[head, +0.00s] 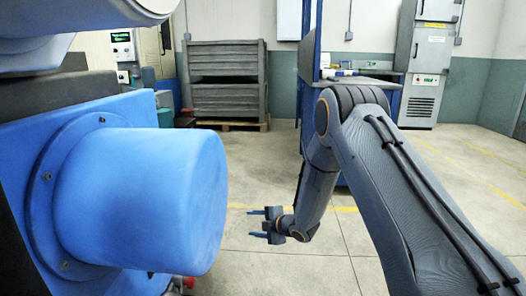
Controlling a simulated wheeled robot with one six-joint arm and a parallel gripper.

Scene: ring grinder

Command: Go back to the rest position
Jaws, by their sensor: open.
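My gripper (258,225) hangs low over the floor near the middle of the head view. Its two blue fingers point left and stand apart, with nothing visible between them. My grey arm reaches in from the right, bends at a high elbow and slopes down to the gripper. The gripper is to the right of the large blue cylindrical housing of the machine (140,195), with a gap between them in the picture.
The blue machine fills the left side. Grey stacked crates (226,80) stand on a pallet at the back. A blue-framed workbench (362,78) is behind my arm. A grey cabinet (425,70) stands back right. Tiled floor (290,270) with yellow lines is clear around the gripper.

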